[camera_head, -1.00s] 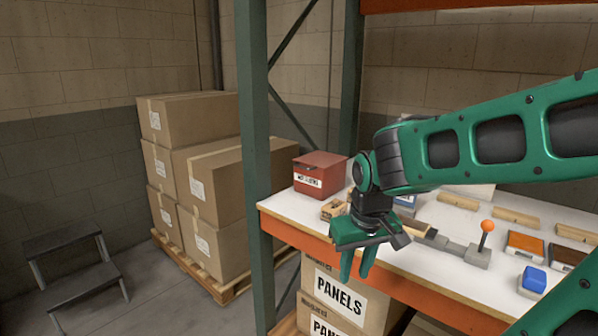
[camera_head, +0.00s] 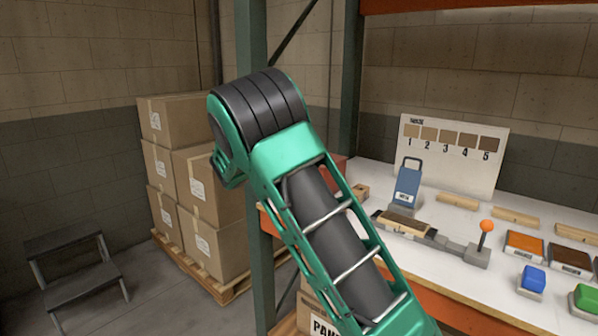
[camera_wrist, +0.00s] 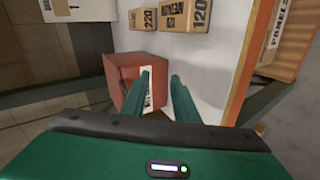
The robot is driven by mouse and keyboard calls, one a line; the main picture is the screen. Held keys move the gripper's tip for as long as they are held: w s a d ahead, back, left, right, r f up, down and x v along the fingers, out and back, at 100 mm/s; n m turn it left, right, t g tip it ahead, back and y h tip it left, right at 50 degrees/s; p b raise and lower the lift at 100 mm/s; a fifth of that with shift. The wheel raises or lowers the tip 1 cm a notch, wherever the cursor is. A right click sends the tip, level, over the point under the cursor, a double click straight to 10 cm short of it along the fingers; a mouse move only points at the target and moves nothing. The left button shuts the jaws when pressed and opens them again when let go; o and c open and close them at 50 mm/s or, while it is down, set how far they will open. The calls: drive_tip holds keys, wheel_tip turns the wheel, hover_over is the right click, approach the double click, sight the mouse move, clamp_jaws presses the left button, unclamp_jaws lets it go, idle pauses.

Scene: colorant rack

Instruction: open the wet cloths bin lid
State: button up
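The wet cloths bin is a red box (camera_wrist: 118,66) in the wrist view, left of centre, with a white label on one side. In the head view my arm hides nearly all of it. My gripper (camera_wrist: 160,75) is open and empty, its two green fingers apart. The left finger overlaps the bin's labelled side in the wrist view; I cannot tell if it touches. The right finger lies over white shelf surface. The lid's state is hard to make out from this angle. The gripper is hidden behind my arm in the head view.
The white shelf (camera_head: 458,219) holds a sample board (camera_head: 451,155), wooden blocks and a lever with an orange knob (camera_head: 487,226). Labelled 120 blocks (camera_wrist: 184,14) lie near the bin. A green post (camera_head: 252,40) stands left of the shelf, with stacked cartons (camera_head: 176,121) beyond.

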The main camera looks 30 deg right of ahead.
drive_tip(key=w+a+r+n+t+h, duration=0.2)
drive_tip(key=w+a+r+h, duration=0.2)
drive_tip(key=w+r, duration=0.15)
drive_tip(key=x, duration=0.7)
drive_tip(key=f+x, duration=0.1)
drive_tip(key=x, duration=0.3)
drive_tip(key=shift+w+a, duration=0.2)
drive_tip(key=shift+w, duration=0.05)
clamp_jaws()
drive_tip(key=shift+a+f+g, duration=0.1)
drive_tip(key=shift+f+g, duration=0.05)
drive_tip(key=shift+g, duration=0.15)
